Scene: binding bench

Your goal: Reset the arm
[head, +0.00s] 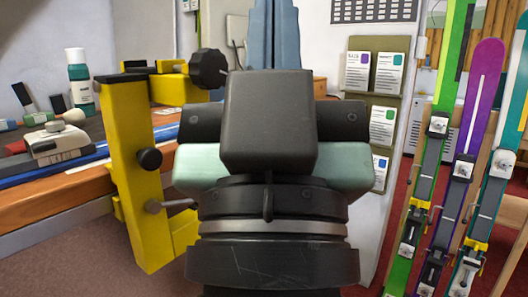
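My arm fills the middle of the head view. Its black and pale green end part, which I take to be my gripper (268,125), faces away from the camera. The fingers are hidden behind the dark block and the wide housing. I cannot see whether they are open or shut, or whether they hold anything.
A yellow clamp stand (135,180) with black knobs stands close on my left, by a wooden bench (50,205) holding a white-and-green bottle (79,80) and tools. Several upright skis (472,130) stand on the right. A card rack (374,105) is behind. Red carpet shows beyond.

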